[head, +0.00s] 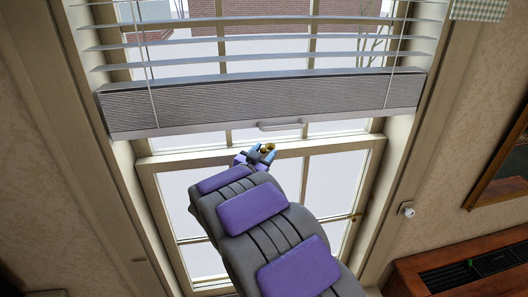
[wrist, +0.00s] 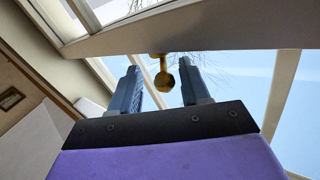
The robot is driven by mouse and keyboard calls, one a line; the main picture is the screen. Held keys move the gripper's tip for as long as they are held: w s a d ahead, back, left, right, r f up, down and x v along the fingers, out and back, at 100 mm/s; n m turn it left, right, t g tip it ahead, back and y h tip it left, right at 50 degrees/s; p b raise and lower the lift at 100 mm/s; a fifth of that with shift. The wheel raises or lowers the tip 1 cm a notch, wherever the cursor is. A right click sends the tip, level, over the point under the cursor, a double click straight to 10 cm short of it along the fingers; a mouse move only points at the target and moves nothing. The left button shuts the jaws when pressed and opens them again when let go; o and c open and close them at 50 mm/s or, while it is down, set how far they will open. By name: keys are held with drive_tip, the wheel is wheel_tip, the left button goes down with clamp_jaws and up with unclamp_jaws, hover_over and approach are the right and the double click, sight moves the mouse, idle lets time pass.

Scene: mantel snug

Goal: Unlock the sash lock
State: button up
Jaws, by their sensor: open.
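The sash lock is a small brass piece (head: 267,147) on the meeting rail of the window, just below the blind. In the wrist view its rounded brass knob (wrist: 164,82) hangs below the pale rail. My gripper (head: 262,154) is at the rail, close to the lock. In the wrist view my gripper (wrist: 160,82) is open, with one blue-grey finger on each side of the knob. A gap shows between the knob and each finger, so I see no contact. My arm hides part of the lower sash (head: 322,200).
A grey slatted blind (head: 250,100) with a light handle (head: 280,125) hangs just above the lock. A wooden cabinet (head: 405,280) with a dark vent stands at lower right. A framed piece (head: 500,185) hangs on the right wall. Window casing flanks both sides.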

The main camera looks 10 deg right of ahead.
drive_tip(key=shift+w+d, duration=0.1)
drive_tip(key=shift+w, duration=0.2)
drive_tip(key=shift+a, duration=0.5)
drive_tip(key=shift+d, duration=0.35)
drive_tip(key=c, duration=0.6)
clamp_jaws()
